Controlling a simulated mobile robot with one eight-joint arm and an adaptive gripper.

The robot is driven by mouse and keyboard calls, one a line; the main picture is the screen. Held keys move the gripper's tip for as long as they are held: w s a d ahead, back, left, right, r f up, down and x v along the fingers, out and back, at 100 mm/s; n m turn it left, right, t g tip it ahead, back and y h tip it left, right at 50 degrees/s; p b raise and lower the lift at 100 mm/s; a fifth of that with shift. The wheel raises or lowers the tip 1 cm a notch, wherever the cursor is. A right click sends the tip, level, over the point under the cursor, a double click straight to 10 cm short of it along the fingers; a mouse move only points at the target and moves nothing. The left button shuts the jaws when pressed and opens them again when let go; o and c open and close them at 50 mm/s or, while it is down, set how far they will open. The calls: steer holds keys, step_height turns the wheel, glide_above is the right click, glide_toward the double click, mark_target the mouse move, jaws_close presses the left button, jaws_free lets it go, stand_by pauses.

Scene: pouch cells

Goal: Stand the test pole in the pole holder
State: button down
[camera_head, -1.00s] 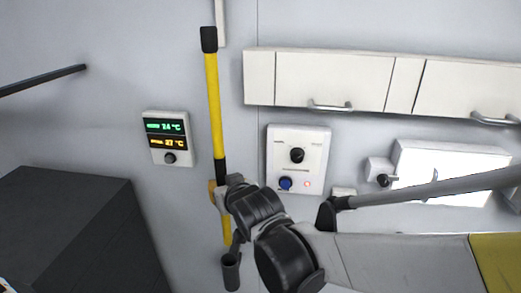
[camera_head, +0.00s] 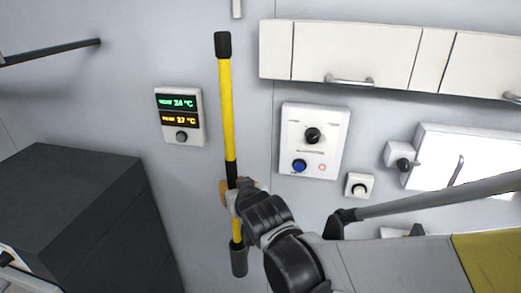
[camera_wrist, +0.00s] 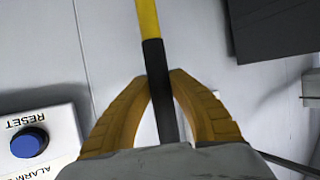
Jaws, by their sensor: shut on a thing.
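The test pole (camera_head: 227,110) is yellow with a black cap at the top and a black grip section in the middle. It stands nearly upright in front of the wall. My gripper (camera_head: 229,193) is shut on the black grip section. In the wrist view, the yellow fingers of my gripper (camera_wrist: 160,82) close on both sides of the pole's black section (camera_wrist: 155,62). The pole holder (camera_head: 239,262) is a dark grey cup low by the wall. The pole's lower yellow end meets the cup's rim in the head view; how deep it sits inside is hidden.
A temperature display (camera_head: 180,116) hangs on the wall left of the pole. A control panel (camera_head: 314,141) with a blue button is to the right, under white cabinets (camera_head: 350,55). A dark box-shaped unit (camera_head: 75,205) stands at the lower left.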

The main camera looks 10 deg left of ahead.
step_height(320, 180, down, 10)
steer(key=b, duration=0.9)
steer(key=shift+f, duration=0.25)
steer(key=c, duration=1.2)
jaws_free()
steer(key=v, duration=1.2)
steer(key=d+f+m+g+h+b, duration=0.1)
steer(key=d+f+m+h+b, duration=0.25)
steer(key=d+f+b, duration=1.05)
steer(key=s+d+f+g+h+b, duration=0.1)
steer(key=s+d+f+b, duration=0.2)
steer(key=d+f, duration=0.2)
steer(key=s+d+f+m+g+h+b, duration=0.1)
steer(key=s+d+f+b, duration=0.2)
steer(key=s+d+f, duration=0.1)
steer(key=s+d+f+m+g+h+b, duration=0.1)
steer(key=s+d+f+b, duration=0.2)
steer(key=d+f, duration=0.3)
steer(key=shift+s+g, duration=0.15)
steer(key=shift+g, duration=0.15)
